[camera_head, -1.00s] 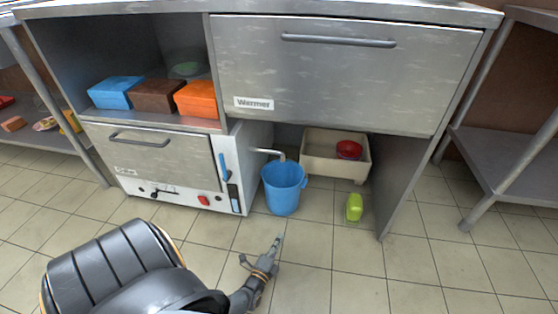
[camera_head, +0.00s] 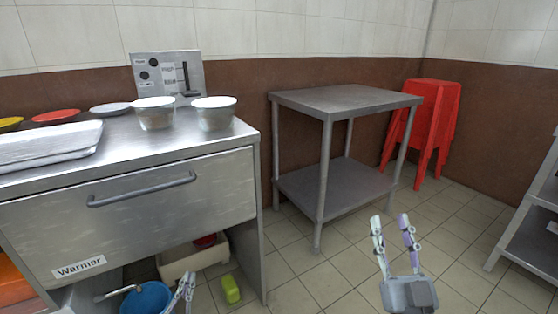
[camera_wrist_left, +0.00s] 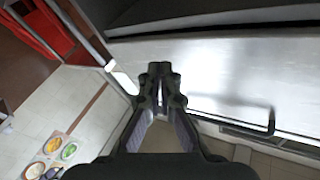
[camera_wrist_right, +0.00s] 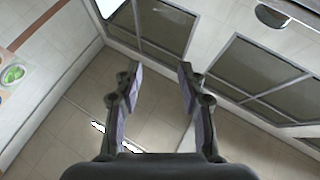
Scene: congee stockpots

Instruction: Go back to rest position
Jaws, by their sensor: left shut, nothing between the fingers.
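My left gripper (camera_head: 184,284) shows at the bottom of the head view, in front of the warmer's lower opening. Its fingers are together and empty; in the left wrist view its tips (camera_wrist_left: 160,70) meet, with the steel warmer front and its handle beyond. My right gripper (camera_head: 391,220) stands upright over open floor right of the warmer in the head view. Its fingers are apart with nothing between them, as the right wrist view also shows (camera_wrist_right: 160,74). Both arms are mostly outside the head view.
A blue bucket (camera_head: 147,298), a beige basin (camera_head: 185,262) and a green item (camera_head: 231,289) are below. A steel table (camera_head: 345,101) and red stools (camera_head: 428,115) stand behind. Tiled floor between is clear.

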